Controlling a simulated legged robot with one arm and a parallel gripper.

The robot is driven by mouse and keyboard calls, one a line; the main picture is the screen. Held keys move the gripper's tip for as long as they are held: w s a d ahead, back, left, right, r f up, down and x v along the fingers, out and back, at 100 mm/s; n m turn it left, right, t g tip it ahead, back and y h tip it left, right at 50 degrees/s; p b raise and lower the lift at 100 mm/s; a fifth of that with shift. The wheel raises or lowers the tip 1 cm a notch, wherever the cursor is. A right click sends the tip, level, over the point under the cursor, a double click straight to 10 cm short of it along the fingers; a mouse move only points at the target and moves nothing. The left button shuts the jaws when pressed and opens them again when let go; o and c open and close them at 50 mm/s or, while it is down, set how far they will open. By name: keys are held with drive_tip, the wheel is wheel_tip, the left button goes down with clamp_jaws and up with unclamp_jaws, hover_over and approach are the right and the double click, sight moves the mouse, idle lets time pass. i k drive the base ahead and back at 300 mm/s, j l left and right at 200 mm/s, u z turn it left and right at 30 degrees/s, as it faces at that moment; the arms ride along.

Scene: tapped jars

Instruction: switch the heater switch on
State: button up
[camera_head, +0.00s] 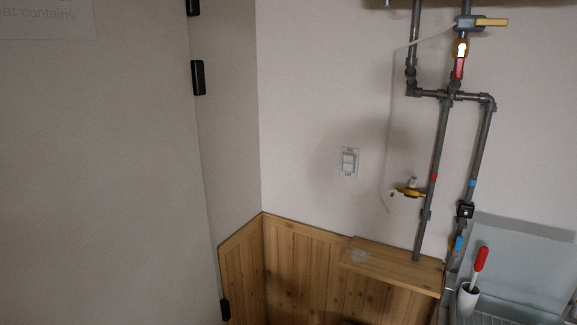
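A white wall switch (349,162) on a light grey plate is mounted on the pale wall, left of the pipes and above the wooden ledge. It looks like a rocker switch, and no label on it can be read. I cannot tell from its face whether it is on or off. My gripper does not show in this view.
Grey pipes (438,150) with a yellow-handled valve (490,22), a red lever (459,68) and a brass tap (408,192) run down the wall at right. A wooden ledge (405,267) juts out below. A red-handled brush (481,260) stands in a white holder (467,301).

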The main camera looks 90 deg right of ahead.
sight(348, 160)
drive_tip(key=k+z, duration=0.1)
drive_tip(key=z, duration=3.45)
